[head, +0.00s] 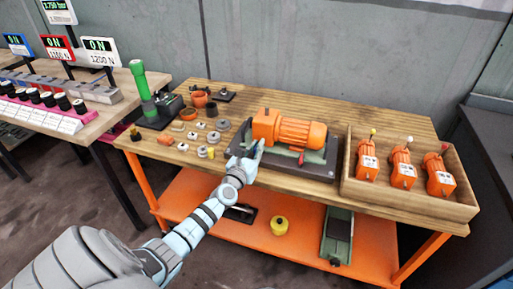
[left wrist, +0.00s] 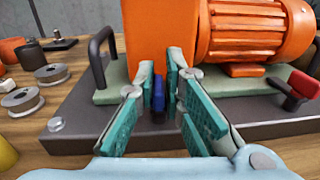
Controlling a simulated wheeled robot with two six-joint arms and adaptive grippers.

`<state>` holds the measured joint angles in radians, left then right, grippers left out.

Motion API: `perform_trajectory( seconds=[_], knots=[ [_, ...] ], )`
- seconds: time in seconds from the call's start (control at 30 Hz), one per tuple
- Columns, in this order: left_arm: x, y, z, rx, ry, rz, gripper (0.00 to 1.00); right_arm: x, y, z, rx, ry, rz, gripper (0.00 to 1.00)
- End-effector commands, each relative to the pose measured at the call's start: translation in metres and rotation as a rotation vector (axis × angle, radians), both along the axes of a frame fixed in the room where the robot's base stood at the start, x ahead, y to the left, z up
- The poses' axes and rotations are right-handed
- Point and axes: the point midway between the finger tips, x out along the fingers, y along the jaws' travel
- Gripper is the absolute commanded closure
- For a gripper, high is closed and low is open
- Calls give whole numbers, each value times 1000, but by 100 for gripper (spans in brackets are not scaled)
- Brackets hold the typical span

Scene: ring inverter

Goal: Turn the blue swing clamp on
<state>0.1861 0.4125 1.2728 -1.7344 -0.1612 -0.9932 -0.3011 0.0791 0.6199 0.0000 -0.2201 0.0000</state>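The blue swing clamp (left wrist: 158,93) shows in the left wrist view as a small upright blue handle. It stands at the front of an orange motor unit (head: 290,128), low against its block. My left gripper (left wrist: 160,75) has its two teal fingers either side of the blue handle, partly open, with narrow gaps seeming to show. Whether either finger touches it is hard to tell. In the head view, my left gripper (head: 254,150) is at the front left of the motor and hides most of the clamp. My right gripper is out of view.
A red clamp handle (left wrist: 300,86) is to the right on the motor's dark base plate (left wrist: 75,128). A wooden tray (head: 410,200) with orange units is at the right. Small round parts lie left of the plate. Metal loop handle (left wrist: 98,55) stands close left of the gripper.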

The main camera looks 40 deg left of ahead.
Motion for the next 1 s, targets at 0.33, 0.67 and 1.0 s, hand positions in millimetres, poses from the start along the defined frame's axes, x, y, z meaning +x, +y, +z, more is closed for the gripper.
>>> perform_trajectory(
  seconds=[0.33,0.67,1.0],
  knots=[
    [0,1,1,3,2,99,100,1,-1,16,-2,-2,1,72],
    [0,1,0,3,1,98,72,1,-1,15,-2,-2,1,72],
    [-10,-3,-1,2,0,97,72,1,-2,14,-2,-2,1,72]
  ],
)
